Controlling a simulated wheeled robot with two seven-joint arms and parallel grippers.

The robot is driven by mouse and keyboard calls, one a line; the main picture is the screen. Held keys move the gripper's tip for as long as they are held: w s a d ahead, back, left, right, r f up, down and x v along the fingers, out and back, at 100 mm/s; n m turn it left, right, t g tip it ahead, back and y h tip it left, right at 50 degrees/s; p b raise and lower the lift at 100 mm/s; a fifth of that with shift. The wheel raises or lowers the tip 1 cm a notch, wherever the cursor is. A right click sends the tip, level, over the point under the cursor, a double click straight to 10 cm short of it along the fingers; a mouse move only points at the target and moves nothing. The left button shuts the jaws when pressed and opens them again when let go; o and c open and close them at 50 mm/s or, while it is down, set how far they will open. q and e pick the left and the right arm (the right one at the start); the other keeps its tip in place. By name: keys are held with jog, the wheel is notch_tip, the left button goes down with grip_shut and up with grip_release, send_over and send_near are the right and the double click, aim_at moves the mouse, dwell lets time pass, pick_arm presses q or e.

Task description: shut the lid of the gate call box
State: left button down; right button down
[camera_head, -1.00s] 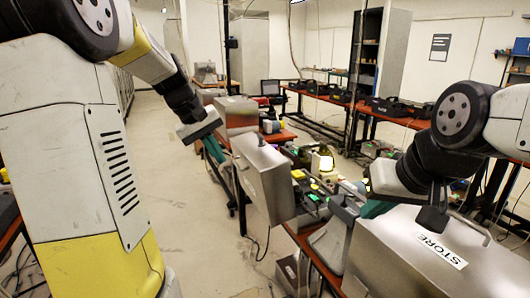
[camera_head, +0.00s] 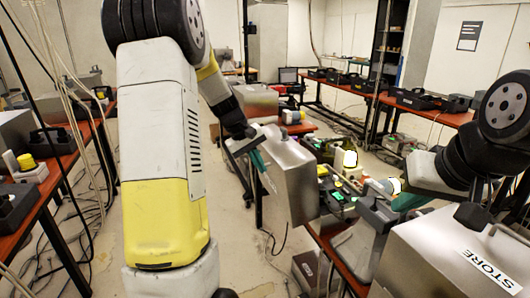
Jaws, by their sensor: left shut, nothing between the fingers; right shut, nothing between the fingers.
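A grey metal lid (camera_head: 293,178) stands open, upright, at the middle, on the left of a device with green-lit parts (camera_head: 337,196). Its label is seen too edge-on to read, so I cannot confirm it is the gate box. My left gripper (camera_head: 262,164), with teal fingers, is shut and empty at the lid's left face; I cannot tell whether it touches. My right gripper (camera_head: 411,201) is shut and empty above the bench at the right, behind a second grey lid marked STORE (camera_head: 440,262).
Another grey box (camera_head: 257,101) stands farther back. A lit yellowish lamp (camera_head: 349,158) and small parts clutter the bench behind the lid. A red-topped bench (camera_head: 62,170) with devices runs along the left. Cables lie on the floor.

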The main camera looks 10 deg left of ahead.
aim_at(272, 160)
pick_arm(q)
jog(key=shift+w+d+r, duration=0.25)
jog(key=shift+w+d, duration=0.3)
jog(key=shift+d, duration=0.3)
jog(key=shift+w+d+r, duration=0.2)
jog(key=shift+w+d, duration=0.3)
jog(key=shift+d, duration=0.3)
